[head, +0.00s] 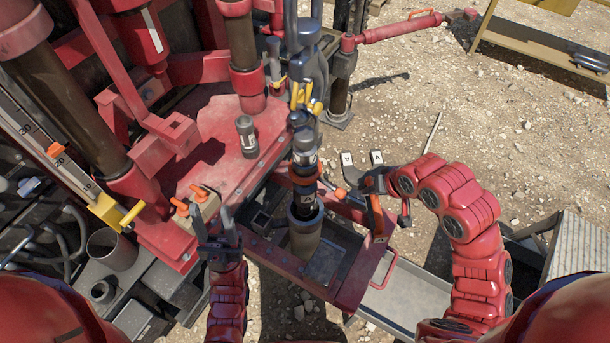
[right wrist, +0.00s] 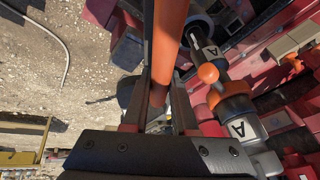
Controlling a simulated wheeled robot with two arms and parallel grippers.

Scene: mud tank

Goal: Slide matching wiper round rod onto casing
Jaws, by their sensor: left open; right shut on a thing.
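The dark rod (head: 303,140) stands upright in the middle of the head view, with white-labelled bands and orange rings. Its lower end meets the grey-brown casing (head: 305,238). In the right wrist view the rod (right wrist: 208,50) shows a letter A, with an orange ring and ball beside it. My right gripper (head: 372,182) is right of the rod, shut on an orange bar (right wrist: 170,45); whether this is the wiper's handle I cannot tell. The wiper's ring is not clearly made out. My left gripper (head: 213,222) is open and empty, left of the casing.
A short grey cylinder (head: 246,135) stands on the red deck (head: 215,150). A red frame and tray (head: 395,290) flank the casing.

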